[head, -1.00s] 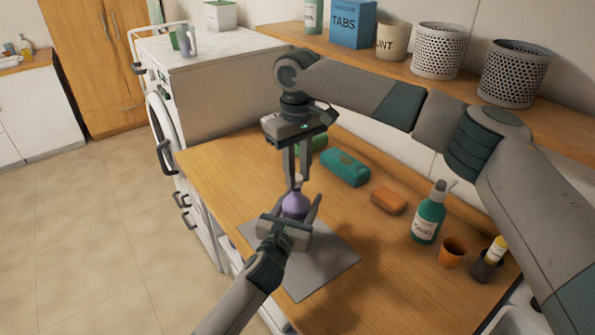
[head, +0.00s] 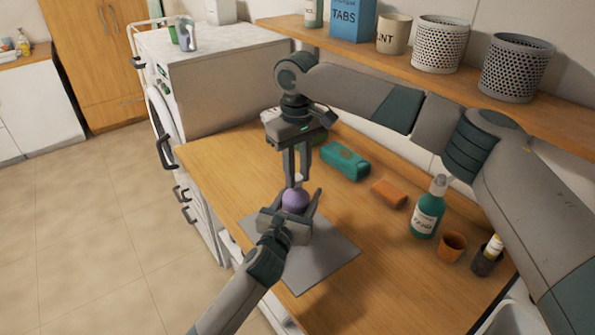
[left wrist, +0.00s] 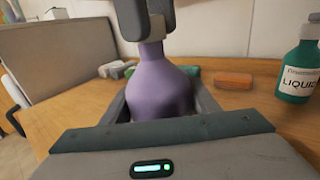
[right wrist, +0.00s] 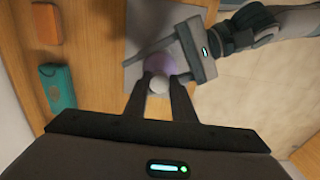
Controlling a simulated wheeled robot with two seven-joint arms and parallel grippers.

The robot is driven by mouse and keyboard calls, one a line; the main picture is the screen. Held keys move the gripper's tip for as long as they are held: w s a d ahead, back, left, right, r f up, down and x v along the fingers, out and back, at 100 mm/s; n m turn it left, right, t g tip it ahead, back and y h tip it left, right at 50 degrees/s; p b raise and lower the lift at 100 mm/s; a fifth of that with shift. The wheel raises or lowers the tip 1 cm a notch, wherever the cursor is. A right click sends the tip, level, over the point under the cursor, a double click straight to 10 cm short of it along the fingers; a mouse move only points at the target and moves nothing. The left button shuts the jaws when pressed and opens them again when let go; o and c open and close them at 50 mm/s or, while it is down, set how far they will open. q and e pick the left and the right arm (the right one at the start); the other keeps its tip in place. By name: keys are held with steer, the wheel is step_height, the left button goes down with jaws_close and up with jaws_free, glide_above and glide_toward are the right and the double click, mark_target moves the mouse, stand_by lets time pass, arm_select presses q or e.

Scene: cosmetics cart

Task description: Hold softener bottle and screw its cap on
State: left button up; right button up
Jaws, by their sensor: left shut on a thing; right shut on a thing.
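The purple softener bottle (head: 295,201) stands upright over the grey mat (head: 335,259). My left gripper (head: 291,208) is shut around the bottle's body; the left wrist view shows the body (left wrist: 158,85) between its fingers. My right gripper (head: 297,178) points straight down above the bottle, its fingertips at the bottle's top. In the right wrist view the whitish cap (right wrist: 158,84) sits between the right fingertips, over the bottle (right wrist: 160,64). Whether the cap is seated on the neck threads is hidden by the fingers.
A teal pack (head: 345,162), an orange bar (head: 389,193), a green liquid bottle (head: 429,208) and an orange cup (head: 452,246) stand to the right on the wooden counter (head: 220,165). A shelf (head: 400,62) with baskets runs behind. The counter's left part is clear.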

steer(key=shift+f, duration=0.55)
stand_by(0.5)
steer(key=shift+a+m, duration=0.1)
steer(key=shift+m, duration=0.6)
steer(key=m, duration=0.4)
steer(key=shift+a, duration=0.1)
steer(key=m, duration=0.9)
steer(key=shift+a+f+m, duration=0.1)
steer(key=shift+a+m, duration=0.05)
steer(key=shift+m, duration=0.25)
steer(key=m, duration=0.8)
steer(key=shift+w, duration=0.15)
steer(key=m, duration=0.7)
steer(key=shift+w, duration=0.15)
